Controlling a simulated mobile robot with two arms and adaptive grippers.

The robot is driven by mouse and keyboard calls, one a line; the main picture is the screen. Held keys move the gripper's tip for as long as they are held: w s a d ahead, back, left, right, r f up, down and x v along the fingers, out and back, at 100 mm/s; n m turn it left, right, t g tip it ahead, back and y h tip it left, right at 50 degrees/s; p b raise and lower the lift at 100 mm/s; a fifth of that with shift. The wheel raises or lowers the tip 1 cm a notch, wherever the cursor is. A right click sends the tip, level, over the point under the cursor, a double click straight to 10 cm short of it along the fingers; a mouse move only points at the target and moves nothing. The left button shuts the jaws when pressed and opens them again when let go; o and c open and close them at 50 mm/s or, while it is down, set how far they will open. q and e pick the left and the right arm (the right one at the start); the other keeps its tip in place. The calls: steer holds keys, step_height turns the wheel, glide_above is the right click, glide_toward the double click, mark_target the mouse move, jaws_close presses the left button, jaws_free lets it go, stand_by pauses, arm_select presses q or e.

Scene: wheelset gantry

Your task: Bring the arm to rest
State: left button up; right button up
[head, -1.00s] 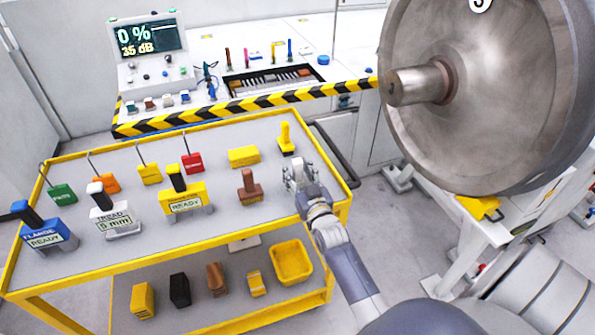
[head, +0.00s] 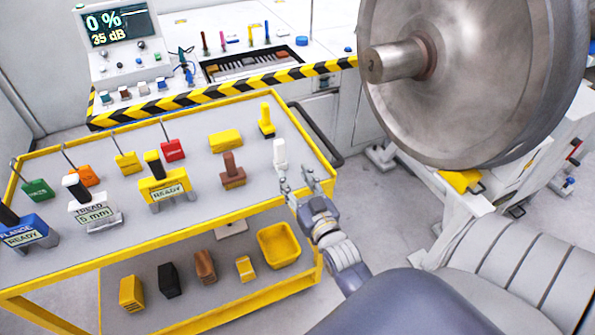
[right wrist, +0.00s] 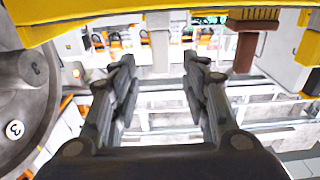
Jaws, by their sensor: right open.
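My right gripper (head: 298,178) is open and empty at the cart's right end, with its fingers near a white upright piece (head: 280,153) and apart from it. In the right wrist view the open gripper (right wrist: 158,72) shows both fingers spread, with the white piece (right wrist: 159,48) beyond them, in the gap. My right arm reaches in from the lower right of the head view. My left gripper is not in view.
A yellow-edged cart (head: 203,228) holds gauges, tags, a brown stamp-like tool (head: 232,171) and a yellow block (head: 225,140). A large wheel (head: 470,80) on an axle hangs at right. A console (head: 118,35) stands behind. Grey floor (head: 385,215) is free between cart and wheel.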

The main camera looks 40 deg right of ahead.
steer(key=shift+s+a, duration=0.15)
steer(key=shift+s, duration=0.3)
stand_by(0.3)
steer(key=s+a+f+n+g+y, duration=0.35)
steer(key=s+a+f+g, duration=0.2)
steer(key=a, duration=0.25)
steer(key=s+a+f+g, duration=0.1)
steer(key=s+a+g, duration=0.15)
steer(key=s, duration=0.35)
steer(key=s+a+f+n+g+y, duration=0.1)
steer(key=s+a+g, duration=0.15)
steer(key=s, duration=0.25)
steer(key=s+a+f+g, duration=0.1)
steer(key=s+g, duration=0.3)
steer(key=s, duration=0.2)
step_height(320, 180, down, 27)
steer(key=s+g, duration=0.1)
steer(key=s, duration=0.1)
steer(key=s+d+f+g, duration=0.1)
steer(key=s+d+f, duration=0.1)
steer(key=s+f, duration=1.3)
steer(key=shift+s+d+n, duration=0.25)
steer(key=shift+s+n, duration=0.05)
steer(key=shift+n, duration=0.05)
